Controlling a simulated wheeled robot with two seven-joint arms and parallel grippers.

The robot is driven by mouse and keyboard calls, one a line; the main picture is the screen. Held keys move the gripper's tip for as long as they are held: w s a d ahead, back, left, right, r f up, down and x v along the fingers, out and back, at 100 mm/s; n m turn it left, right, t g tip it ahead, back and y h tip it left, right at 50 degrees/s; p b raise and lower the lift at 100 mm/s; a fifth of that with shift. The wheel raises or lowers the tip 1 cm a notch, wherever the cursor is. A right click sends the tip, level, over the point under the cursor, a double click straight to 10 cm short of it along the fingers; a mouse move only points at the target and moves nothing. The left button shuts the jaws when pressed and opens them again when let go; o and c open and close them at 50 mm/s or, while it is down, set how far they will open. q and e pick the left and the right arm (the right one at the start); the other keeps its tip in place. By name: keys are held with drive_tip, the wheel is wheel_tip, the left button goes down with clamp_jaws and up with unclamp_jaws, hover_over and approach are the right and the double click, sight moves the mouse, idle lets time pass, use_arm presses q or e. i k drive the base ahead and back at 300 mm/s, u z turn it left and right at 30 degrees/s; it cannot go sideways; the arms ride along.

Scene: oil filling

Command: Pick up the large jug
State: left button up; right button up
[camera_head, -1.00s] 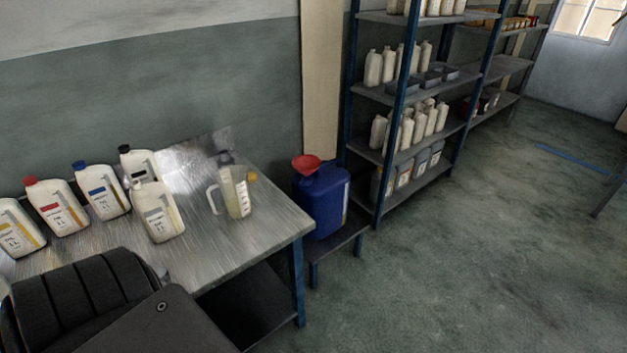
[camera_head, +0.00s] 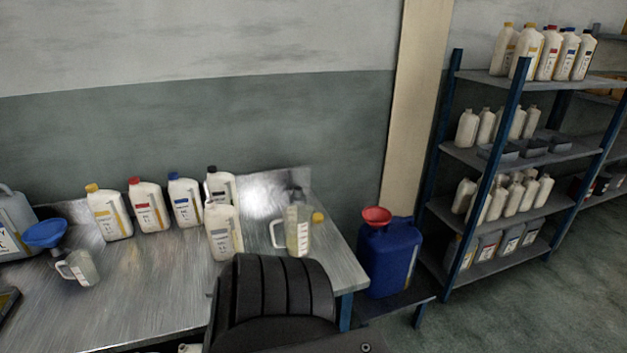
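A large clear measuring jug (camera_head: 298,232) with a handle on its left side stands upright at the right end of the metal table (camera_head: 160,290). A yellow cap shows just behind its right side. A smaller clear jug (camera_head: 82,268) stands at the left of the table, beside a blue funnel (camera_head: 45,233). Neither of my grippers is in view.
Several white bottles, such as the red-capped one (camera_head: 148,206), stand along the table's back. A blue canister (camera_head: 390,258) with a red funnel (camera_head: 377,216) stands right of the table, before shelves (camera_head: 500,215).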

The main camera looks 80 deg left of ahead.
sight(297, 219)
drive_tip(key=i, duration=1.2)
drive_tip(key=u, duration=1.4)
